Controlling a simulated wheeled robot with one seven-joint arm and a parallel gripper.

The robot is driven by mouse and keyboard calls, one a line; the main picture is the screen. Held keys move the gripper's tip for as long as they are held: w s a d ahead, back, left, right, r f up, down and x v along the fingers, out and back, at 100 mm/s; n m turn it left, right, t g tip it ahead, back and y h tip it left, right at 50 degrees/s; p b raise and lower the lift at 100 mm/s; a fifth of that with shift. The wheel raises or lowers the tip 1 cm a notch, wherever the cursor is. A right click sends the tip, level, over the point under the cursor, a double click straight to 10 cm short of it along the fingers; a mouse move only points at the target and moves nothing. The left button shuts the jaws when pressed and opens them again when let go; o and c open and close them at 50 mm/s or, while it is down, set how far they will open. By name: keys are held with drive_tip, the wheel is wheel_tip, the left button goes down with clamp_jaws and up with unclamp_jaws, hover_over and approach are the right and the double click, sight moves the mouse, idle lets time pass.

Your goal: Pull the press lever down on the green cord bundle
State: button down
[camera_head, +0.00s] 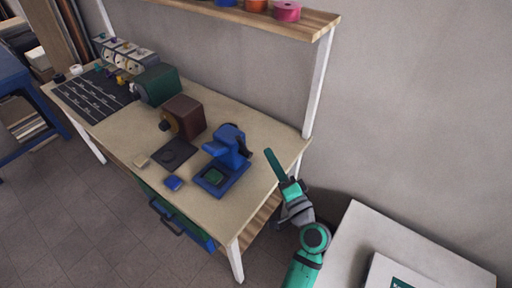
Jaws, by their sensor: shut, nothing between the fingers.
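A blue press (238,158) stands near the right end of the workbench. The green cord bundle (214,176) appears as a small green patch on the press's low front bed, under the raised blue head. A dark part on the right side of the head may be the press lever (244,146); its exact shape is too small to tell. My gripper (270,156) is shut and empty, with its long green fingers pointing up and left. In the picture it is just right of the press, with a gap between them.
A green machine (157,85) and a dark mat (92,93) lie farther left. A white shelf post (319,82) rises behind the bench's right end.

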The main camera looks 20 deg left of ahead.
drive_tip(key=w+a, duration=0.4)
drive_tip(key=a, duration=0.4)
drive_tip(key=shift+a+r, duration=0.15)
drive_tip(key=shift+a, duration=0.1)
idle(0.4)
